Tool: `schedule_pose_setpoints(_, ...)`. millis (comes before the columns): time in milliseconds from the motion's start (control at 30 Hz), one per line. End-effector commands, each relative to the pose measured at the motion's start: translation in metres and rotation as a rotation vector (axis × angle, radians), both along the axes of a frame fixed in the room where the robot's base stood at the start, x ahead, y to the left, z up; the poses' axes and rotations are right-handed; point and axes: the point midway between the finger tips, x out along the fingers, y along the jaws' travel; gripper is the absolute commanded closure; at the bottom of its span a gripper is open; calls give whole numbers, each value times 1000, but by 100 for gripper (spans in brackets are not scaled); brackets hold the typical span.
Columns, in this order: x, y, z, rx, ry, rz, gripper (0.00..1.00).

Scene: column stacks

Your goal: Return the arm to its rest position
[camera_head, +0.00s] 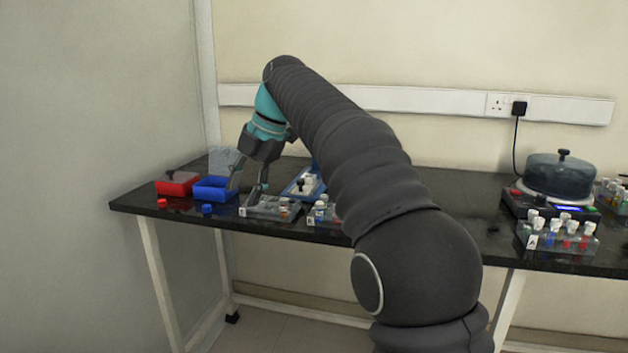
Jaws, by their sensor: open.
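My arm reaches from the lower right up and over to the left, bent at a high elbow. My gripper (249,189) points down over the left part of the black bench, between the blue bin (216,190) and a grey vial rack (268,209). Its fingers are apart and nothing shows between them. The fingertips are close to the rack's left end. I cannot tell whether they touch it. The arm hides the middle of the bench.
A red bin (176,184) stands at the bench's left end. A second rack (322,214) and a blue-framed tray (303,187) stand right of my gripper. A domed device (559,176) and a rack of white-capped vials (556,238) stand at right. Wall lies behind.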

Motion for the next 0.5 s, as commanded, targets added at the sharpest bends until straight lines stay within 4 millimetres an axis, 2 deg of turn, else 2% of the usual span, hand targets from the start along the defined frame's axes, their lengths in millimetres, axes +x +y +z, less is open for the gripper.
schedule_pose_setpoints(167, 8, 0, -5, 13, 41, -165, 53)
schedule_pose_setpoints(267, 14, -1, -15, 16, 85, -288, 53)
schedule_pose_setpoints(400, 20, -4, -46, 9, 178, -531, 53)
schedule_pose_setpoints(500, 18, -12, -67, 6, 248, -746, 53)
